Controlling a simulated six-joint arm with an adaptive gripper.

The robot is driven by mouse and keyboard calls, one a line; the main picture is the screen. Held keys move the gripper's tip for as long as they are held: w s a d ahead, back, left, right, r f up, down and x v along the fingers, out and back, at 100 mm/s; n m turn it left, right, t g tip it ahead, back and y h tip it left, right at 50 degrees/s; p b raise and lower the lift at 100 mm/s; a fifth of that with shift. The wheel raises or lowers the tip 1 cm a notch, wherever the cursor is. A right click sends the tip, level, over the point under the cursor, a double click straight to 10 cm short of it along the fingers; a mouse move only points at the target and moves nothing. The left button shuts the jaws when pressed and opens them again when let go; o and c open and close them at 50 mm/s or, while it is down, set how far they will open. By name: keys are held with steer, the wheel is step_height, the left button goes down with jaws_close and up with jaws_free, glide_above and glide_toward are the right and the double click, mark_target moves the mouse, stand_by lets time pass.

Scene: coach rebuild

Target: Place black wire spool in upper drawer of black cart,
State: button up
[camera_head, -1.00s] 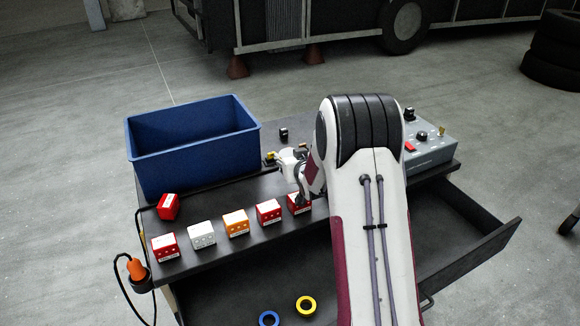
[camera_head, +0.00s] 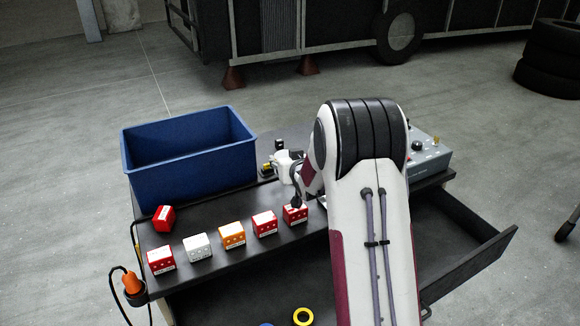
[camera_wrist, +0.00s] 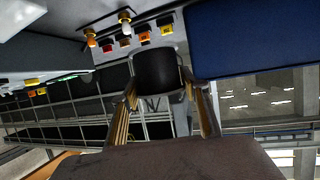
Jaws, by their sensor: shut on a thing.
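The black wire spool (camera_wrist: 157,68) shows in the wrist view as a dark round body between the fingertips of my gripper (camera_wrist: 159,88). My gripper is shut on it. In the head view my arm hides most of the gripper, and I cannot make out the held spool there. The black cart (camera_head: 215,270) has an open drawer (camera_head: 465,258), its right part reaching out past my arm. A yellow spool (camera_head: 303,317) and the edge of a blue spool (camera_head: 266,324) show at the bottom of the head view, in the dark drawer area.
A blue bin (camera_head: 190,165) stands at the back left of the cart top. A row of red, white and orange boxes (camera_head: 232,235) lines the front. A grey control box (camera_head: 430,160) is at the right. An orange-handled tool (camera_head: 132,284) hangs at the left side.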

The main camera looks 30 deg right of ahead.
mark_target(286, 156)
steer(key=shift+r, duration=0.15)
step_height(286, 156, up, 5)
steer(key=shift+f, duration=0.1)
steer(key=s+d+r+m+g+h, duration=0.2)
steer(key=s+d+r+m+h, duration=0.15)
steer(key=d, duration=0.75)
steer(key=s+d+r+m+g+h, duration=0.3)
steer(key=s+d+m+h, duration=0.1)
steer(key=d, duration=0.6)
steer(key=s+d+f+m+g+h, duration=0.2)
steer(key=s+d+m+g, duration=0.25)
steer(key=s, duration=0.35)
steer(key=s+d+f+m+g+h, duration=0.1)
steer(key=s+d+m+g, duration=0.2)
steer(key=s+d, duration=0.45)
steer(key=s+a+f+m+g, duration=0.1)
steer(key=s+f+m+g, duration=0.25)
steer(key=s, duration=0.55)
step_height(286, 156, down, 22)
steer(key=shift+r, duration=0.2)
